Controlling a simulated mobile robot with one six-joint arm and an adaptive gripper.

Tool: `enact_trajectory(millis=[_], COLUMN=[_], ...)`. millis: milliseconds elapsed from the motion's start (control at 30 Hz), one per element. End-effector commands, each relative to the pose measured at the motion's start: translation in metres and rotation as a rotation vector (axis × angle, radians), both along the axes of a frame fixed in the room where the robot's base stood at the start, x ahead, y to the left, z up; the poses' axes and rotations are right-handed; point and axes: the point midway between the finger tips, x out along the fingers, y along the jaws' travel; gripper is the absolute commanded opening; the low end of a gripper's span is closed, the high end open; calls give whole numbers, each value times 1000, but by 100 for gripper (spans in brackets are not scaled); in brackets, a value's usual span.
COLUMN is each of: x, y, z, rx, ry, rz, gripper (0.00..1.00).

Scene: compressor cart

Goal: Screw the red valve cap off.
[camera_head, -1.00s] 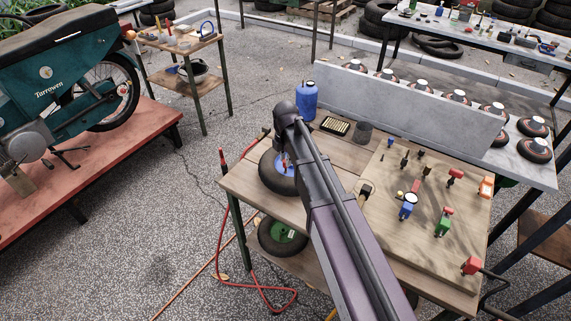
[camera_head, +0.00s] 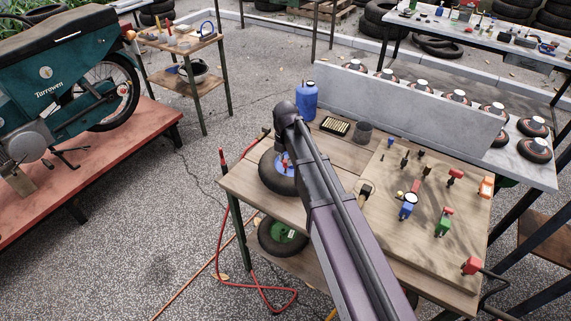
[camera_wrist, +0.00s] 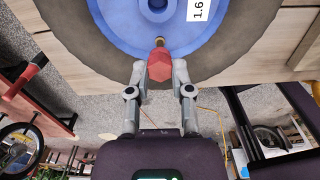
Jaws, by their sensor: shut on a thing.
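The red valve cap (camera_wrist: 159,66) sits on a brass valve stem (camera_wrist: 159,41) in the wrist view, near the hub of a wheel with a blue rim (camera_wrist: 120,25) and a dark tyre (camera_wrist: 72,35). My gripper (camera_wrist: 160,70) is shut on the cap, one finger on each side. In the head view the wheel's tyre (camera_head: 276,182) lies flat on the cart's wooden top (camera_head: 238,183), partly hidden by my arm. Whether the cap is turned or loose on the stem cannot be told.
A blue bottle (camera_head: 306,101), a tray of small brass parts (camera_head: 335,126) and a dark cup (camera_head: 364,132) stand behind the wheel. A board with several fittings (camera_head: 440,180) lies to the right. A red hose (camera_head: 222,240) hangs at the cart's left side.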

Motion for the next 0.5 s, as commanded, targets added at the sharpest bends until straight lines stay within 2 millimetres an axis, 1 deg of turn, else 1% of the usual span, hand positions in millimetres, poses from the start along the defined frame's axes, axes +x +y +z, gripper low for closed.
enact_trajectory(millis=[233, 500], x=[0, 0], y=[0, 0], z=[0, 0], rx=[0, 1], ry=[1, 1], rz=[159, 189], gripper=[0, 0])
